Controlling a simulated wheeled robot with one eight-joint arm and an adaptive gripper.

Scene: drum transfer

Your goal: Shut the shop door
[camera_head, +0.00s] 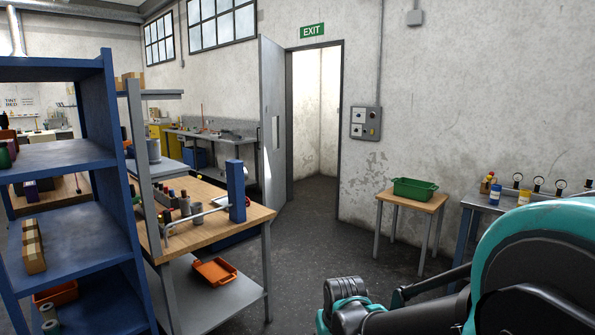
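The shop door (272,122) is a grey leaf with a narrow window, hinged at the left side of the doorway. It stands open, swung into the room, and its lower part reaches behind the wooden workbench. The doorway (315,120) under the green EXIT sign is open and shows a pale room behind. My arm, black and teal, reaches in from the lower right, well short of the door. My gripper itself cannot be made out; only arm links show at the bottom of the view.
A blue shelf (102,170) and a wooden workbench (205,218) with cans stand at the left. A small table (410,200) with a green crate (414,188) and a gauge bench (492,200) stand at the right. The dark floor (325,240) before the doorway is clear.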

